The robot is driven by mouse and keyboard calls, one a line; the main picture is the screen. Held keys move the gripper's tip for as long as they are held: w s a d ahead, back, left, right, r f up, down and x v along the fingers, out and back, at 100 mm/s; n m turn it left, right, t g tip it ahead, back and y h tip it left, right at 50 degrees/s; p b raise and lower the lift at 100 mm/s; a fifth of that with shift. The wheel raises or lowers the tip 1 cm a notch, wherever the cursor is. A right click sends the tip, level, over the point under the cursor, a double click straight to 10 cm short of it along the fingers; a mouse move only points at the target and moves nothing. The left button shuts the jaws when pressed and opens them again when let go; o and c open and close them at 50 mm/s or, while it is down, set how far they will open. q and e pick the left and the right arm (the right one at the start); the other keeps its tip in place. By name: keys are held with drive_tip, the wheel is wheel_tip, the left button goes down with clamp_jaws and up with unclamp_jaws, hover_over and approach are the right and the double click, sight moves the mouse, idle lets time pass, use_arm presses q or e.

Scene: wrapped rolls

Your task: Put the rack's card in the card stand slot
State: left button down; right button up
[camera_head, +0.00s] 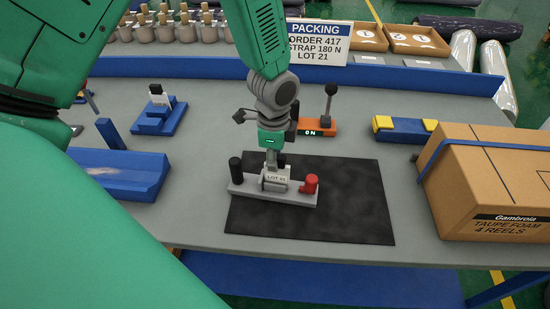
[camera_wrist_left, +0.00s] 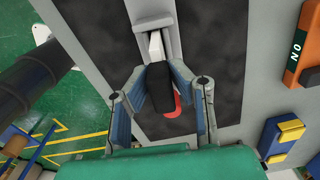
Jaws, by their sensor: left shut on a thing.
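My left gripper (camera_head: 273,160) is low over a grey tool (camera_head: 245,188) on the black mat. The tool has a black knob at its left end, a red knob at its right and a pale "LOT" label in the middle. In the left wrist view the fingers (camera_wrist_left: 159,72) are shut on a black piece (camera_wrist_left: 158,90), with red showing just beyond it. I cannot tell whether the tool touches the mat. A blue stand (camera_head: 158,118) with a white piece on top is at back left; I cannot tell whether it holds the card. My right gripper is not in view.
A blue tray (camera_head: 130,175) is at left and a large cardboard box (camera_head: 492,180) at right. An orange "ON" switch box (camera_head: 318,127) and a blue-yellow block (camera_head: 404,131) stand behind the mat (camera_head: 350,205). A packing sign (camera_head: 318,43) is at the back. The mat's right part is clear.

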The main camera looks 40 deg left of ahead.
use_arm(q)
drive_tip(key=shift+f, duration=0.3)
idle(0.4)
drive_tip(key=c, duration=1.3)
unclamp_jaws()
drive_tip(key=shift+c, duration=0.2)
drive_tip(key=shift+r, duration=0.2)
wheel_tip(320, 180, up, 12)
drive_tip(key=shift+f, duration=0.25)
drive_tip(key=shift+s+f, duration=0.1)
